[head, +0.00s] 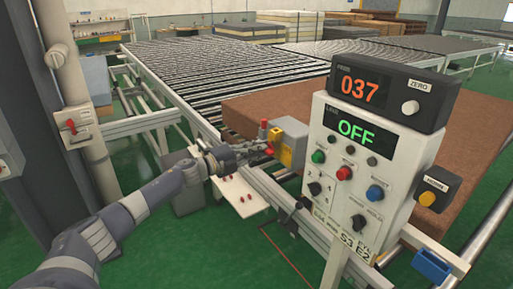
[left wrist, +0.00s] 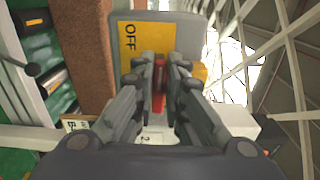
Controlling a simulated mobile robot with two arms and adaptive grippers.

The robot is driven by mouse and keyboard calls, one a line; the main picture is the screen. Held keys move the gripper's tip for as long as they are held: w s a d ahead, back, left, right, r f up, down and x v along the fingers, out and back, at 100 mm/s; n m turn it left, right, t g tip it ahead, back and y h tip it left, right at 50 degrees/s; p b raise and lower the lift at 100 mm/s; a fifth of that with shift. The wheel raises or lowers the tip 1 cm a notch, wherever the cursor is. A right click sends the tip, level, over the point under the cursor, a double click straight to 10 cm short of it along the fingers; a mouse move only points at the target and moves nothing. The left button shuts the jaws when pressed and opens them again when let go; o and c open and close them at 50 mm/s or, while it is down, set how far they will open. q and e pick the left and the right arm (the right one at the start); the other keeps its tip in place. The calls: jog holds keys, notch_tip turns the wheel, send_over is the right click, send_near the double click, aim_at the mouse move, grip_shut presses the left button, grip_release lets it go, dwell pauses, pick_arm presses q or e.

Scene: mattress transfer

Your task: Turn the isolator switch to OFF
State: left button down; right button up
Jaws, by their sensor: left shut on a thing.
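The isolator switch (head: 290,138) is a grey box with a yellow plate and a red handle, beside the conveyor and left of the control panel. In the left wrist view its yellow plate (left wrist: 133,38) carries the word OFF, seen sideways. My left gripper (head: 262,148) reaches it from the left. In the left wrist view the fingers (left wrist: 158,78) are closed around the red handle (left wrist: 158,92), one on each side. The fingers hide much of the handle and part of the plate, so its exact angle is hard to tell. My right gripper is not in view.
The control panel (head: 328,205) with a 037 display (head: 360,89) and a green OFF display (head: 355,131) stands close on the right. A brown mattress (head: 450,135) lies behind it on rollers. Another red-levered box (head: 72,128) is on the left column.

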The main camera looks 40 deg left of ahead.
pick_arm(q)
jog(key=shift+n, duration=0.3)
jog(key=c, duration=1.6)
grip_release()
jog(key=shift+a, duration=0.1)
jog(key=shift+c, duration=0.2)
jog(key=shift+s, duration=0.1)
jog(key=v, duration=1.1)
jog(key=shift+s, duration=0.4)
jog(key=shift+a, duration=0.1)
